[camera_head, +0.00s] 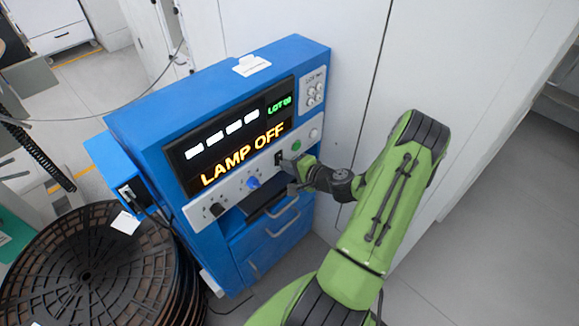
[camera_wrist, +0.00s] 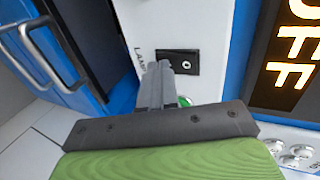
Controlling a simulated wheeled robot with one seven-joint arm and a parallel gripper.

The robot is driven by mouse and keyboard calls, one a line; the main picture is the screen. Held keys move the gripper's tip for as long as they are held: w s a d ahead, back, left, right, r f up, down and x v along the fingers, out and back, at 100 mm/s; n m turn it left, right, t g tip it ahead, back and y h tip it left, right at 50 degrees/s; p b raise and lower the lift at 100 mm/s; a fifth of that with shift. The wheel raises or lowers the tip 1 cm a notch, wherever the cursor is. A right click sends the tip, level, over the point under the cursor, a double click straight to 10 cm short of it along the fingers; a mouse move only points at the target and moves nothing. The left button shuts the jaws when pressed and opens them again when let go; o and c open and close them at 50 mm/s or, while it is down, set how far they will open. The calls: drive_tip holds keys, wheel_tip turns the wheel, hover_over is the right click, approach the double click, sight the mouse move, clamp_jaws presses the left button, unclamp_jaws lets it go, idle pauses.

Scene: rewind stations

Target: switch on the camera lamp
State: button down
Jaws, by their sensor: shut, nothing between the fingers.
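The blue station (camera_head: 222,205) carries a dark display (camera_head: 240,138) that reads "LAMP OFF" in yellow. A black lamp switch (camera_head: 278,158) sits on the pale control strip below the display. In the wrist view the switch (camera_wrist: 177,62) is a black plate with a small light dot at its right, and a partly covered label beside it starts with "LAM". My gripper (camera_wrist: 162,67) is shut and empty, with its fingertips in front of the left part of the switch. In the head view my gripper (camera_head: 287,167) is right at the strip; I cannot tell whether it touches the switch.
Drawers with handles (camera_head: 283,222) are below. A stack of dark reels (camera_head: 85,275) stands at the left. Open floor lies at the right.

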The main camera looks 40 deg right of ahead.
drive_tip(key=shift+w+r+t, duration=0.2)
drive_tip(key=shift+r+t, duration=0.1)
drive_tip(key=shift+r, duration=0.5)
